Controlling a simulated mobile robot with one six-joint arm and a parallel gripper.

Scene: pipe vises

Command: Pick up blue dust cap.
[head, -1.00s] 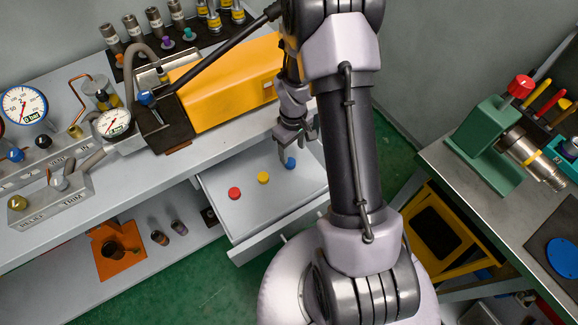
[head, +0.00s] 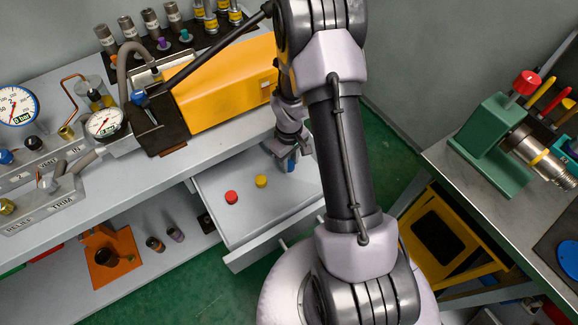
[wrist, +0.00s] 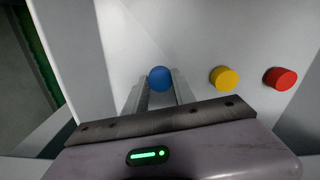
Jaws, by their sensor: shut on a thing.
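The blue dust cap (wrist: 160,78) is between the two fingertips of my gripper (wrist: 160,88) in the wrist view. My gripper is shut on it, inside the open drawer (head: 240,222). In the head view my gripper (head: 291,163) points down at the drawer's right part, and a bit of the blue cap shows between its fingers. I cannot tell whether the cap still touches the drawer floor.
A yellow cap (head: 261,181) and a red cap (head: 231,197) lie in the drawer to the left of my gripper; they also show in the wrist view at its right. The bench with a yellow pump (head: 228,85) stands above the drawer. A green vise (head: 493,140) is at the right.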

